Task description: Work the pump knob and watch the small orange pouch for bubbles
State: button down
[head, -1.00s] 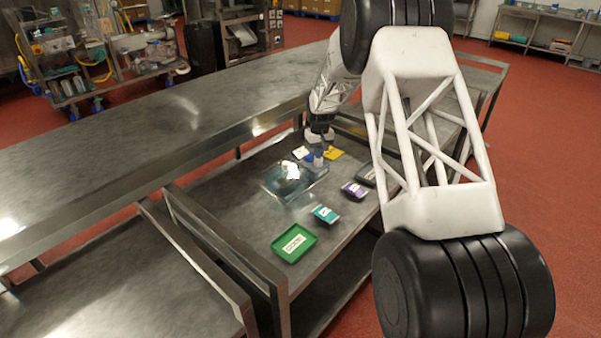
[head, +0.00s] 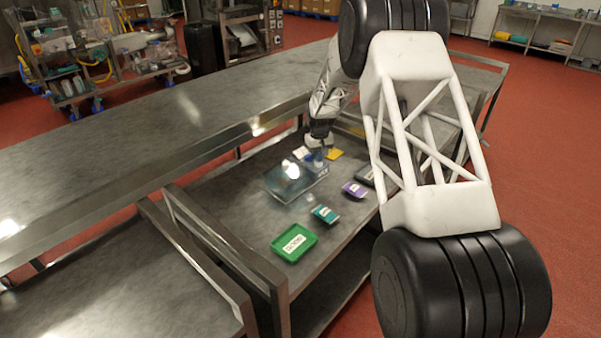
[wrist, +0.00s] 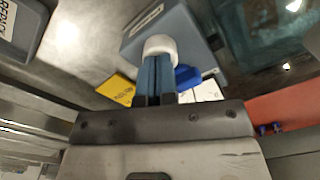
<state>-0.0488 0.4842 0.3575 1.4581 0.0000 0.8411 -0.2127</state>
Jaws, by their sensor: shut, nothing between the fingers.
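My gripper (head: 318,150) is shut and empty, pointing down at the far end of the bench. In the wrist view its fingers (wrist: 157,78) reach to the round white knob (wrist: 160,45) on a grey-blue block (wrist: 178,32). The fingertips overlap the knob in the picture; I cannot tell whether they press on it. A clear tank (head: 283,183) stands just in front of the block in the head view, and part of it shows in the wrist view (wrist: 260,40). Glare covers its top. I cannot make out an orange pouch in either view.
A yellow card (head: 335,154) and a white card (head: 301,153) lie near the block, with a blue piece (wrist: 188,77) beside it. A green tray (head: 293,242), teal pouch (head: 325,214), purple pouch (head: 355,189) and dark tray (wrist: 22,28) are on the bench.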

jog(key=shift+r, duration=1.2)
jog(key=shift+r, duration=2.9)
